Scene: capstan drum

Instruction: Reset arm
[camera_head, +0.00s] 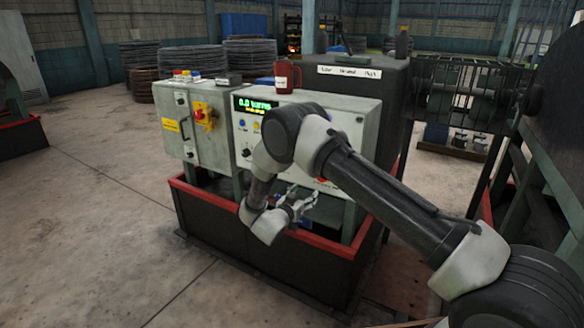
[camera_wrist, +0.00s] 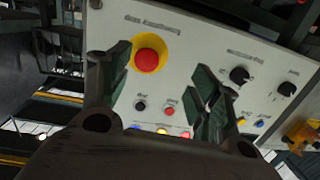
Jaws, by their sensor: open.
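My arm reaches from the lower right in the head view, bent in front of the control panel. My gripper (camera_head: 305,203) is open and empty, low in front of the panel, above the red-rimmed base. In the wrist view my gripper (camera_wrist: 157,80) has its two dark green fingers spread apart. Between and beyond the fingers is a grey control panel (camera_wrist: 200,40) with a red emergency button on a yellow disc (camera_wrist: 148,61). A small red button (camera_wrist: 169,112) and black knobs (camera_wrist: 240,75) also show. I cannot tell the exact gap to the panel.
A grey cabinet (camera_head: 180,106) with a yellow and red switch (camera_head: 203,115) stands left of the panel, whose display (camera_head: 253,103) reads 0.0 turns. Red-edged walls (camera_head: 312,240) surround the base. The floor at left (camera_head: 90,220) is clear.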

